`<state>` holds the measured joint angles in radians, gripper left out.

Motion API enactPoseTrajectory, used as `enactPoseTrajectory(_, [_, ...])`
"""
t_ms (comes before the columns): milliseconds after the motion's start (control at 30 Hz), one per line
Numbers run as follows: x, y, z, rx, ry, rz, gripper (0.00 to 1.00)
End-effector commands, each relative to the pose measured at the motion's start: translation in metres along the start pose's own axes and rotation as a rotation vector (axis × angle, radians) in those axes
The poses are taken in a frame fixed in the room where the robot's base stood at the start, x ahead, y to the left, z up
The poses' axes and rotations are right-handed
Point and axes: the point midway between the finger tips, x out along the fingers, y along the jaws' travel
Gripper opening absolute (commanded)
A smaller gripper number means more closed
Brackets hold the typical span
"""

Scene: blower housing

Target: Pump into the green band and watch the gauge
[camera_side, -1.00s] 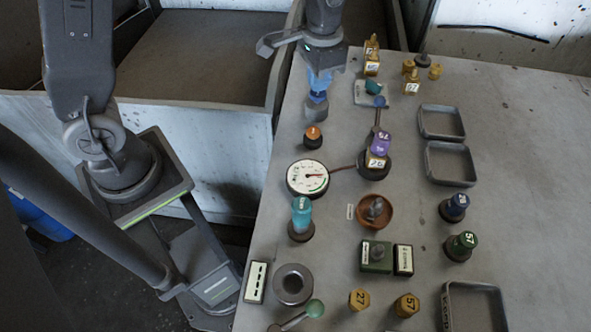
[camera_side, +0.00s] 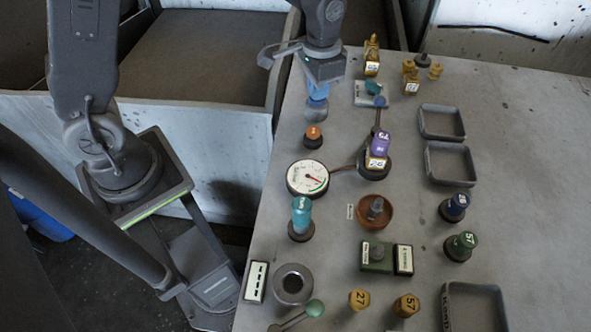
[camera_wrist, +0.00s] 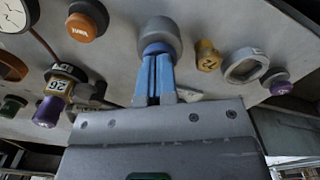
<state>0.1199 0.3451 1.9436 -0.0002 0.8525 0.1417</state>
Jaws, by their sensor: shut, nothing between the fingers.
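The gauge (camera_side: 307,178) is a white round dial with a dark rim and a green arc at its lower right. Its needle points down-right towards the green arc; whether it is inside the band is too small to tell. A reddish hose joins the gauge to a dark round base (camera_side: 373,174) carrying a lever with a blue knob (camera_side: 379,101). Part of the gauge (camera_wrist: 10,66) shows in the wrist view. My gripper (camera_side: 317,98) is shut and empty at a grey rounded piece (camera_side: 315,111). In the wrist view its blue fingertips (camera_wrist: 155,58) overlap that piece (camera_wrist: 158,32); contact is unclear.
An orange-topped knob (camera_side: 313,136) and a teal knob (camera_side: 302,212) stand near the gauge. A copper bowl (camera_side: 387,222) and a green box (camera_side: 374,264) lie nearer the front. Two grey trays (camera_side: 442,137) are at right. The table's right side has clear room.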

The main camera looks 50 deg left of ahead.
Motion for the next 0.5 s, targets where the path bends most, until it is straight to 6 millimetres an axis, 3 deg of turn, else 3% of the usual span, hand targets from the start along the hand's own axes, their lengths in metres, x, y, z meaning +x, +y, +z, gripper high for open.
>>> enactPoseTrajectory(267, [0.002,0.0,0.0,0.0,-0.001,0.0,0.0])
enactPoseTrajectory(500, [-0.01,0.0,0.0,0.0,0.001,0.0,0.0])
